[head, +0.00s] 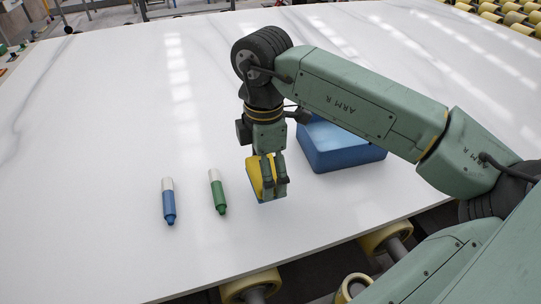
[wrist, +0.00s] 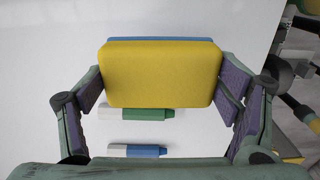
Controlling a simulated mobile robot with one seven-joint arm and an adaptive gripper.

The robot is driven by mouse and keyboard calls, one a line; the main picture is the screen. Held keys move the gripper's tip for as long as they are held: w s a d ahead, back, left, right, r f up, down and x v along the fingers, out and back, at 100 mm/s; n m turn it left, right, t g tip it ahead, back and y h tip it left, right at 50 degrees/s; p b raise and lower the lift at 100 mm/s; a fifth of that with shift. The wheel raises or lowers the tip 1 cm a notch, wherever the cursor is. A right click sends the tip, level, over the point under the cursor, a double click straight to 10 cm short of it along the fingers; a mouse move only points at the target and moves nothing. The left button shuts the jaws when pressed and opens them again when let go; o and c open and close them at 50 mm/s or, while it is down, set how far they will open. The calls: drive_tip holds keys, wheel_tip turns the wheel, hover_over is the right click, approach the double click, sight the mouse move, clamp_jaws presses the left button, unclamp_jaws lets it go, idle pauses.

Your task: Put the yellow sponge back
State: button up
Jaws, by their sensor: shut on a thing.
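The yellow sponge (head: 254,178) has a blue layer on one face. My gripper (head: 270,188) is shut on it, with the fingers on opposite sides. In the wrist view, the sponge (wrist: 160,72) fills the space between the fingers, its yellow face toward the camera and a blue strip along its far edge. The sponge is low over the white slab, near the front edge; I cannot tell whether it touches. The fingers partly hide it in the head view.
A blue box (head: 345,147) stands right of my gripper, partly behind my arm. A green marker (head: 218,192) and a blue marker (head: 168,200) with white ends lie to the left. The white slab (head: 110,110) is clear further left. Yellow rollers (head: 250,285) lie beyond its front edge.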

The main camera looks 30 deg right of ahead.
drive_tip(key=w+d, duration=0.1)
drive_tip(key=w+d+p, duration=0.1)
drive_tip(key=w, duration=0.1)
drive_tip(key=w+d, duration=0.1)
drive_tip(key=d, duration=0.1)
drive_tip(key=shift+w+f, duration=0.25)
wheel_tip(320, 180, down, 3)
drive_tip(key=shift+r+p, duration=0.2)
drive_tip(key=shift+p, duration=0.8)
drive_tip(key=shift+d+f, duration=0.1)
drive_tip(key=shift+f, duration=0.4)
drive_tip(key=shift+f+b, duration=0.25)
drive_tip(key=shift+b, duration=0.05)
drive_tip(key=o, duration=1)
drive_tip(key=shift+r, duration=0.1)
drive_tip(key=shift+c, duration=0.2)
wheel_tip(320, 180, up, 12)
drive_tip(key=b, duration=0.2)
drive_tip(key=shift+r+b, duration=0.2)
drive_tip(key=shift+b, duration=0.1)
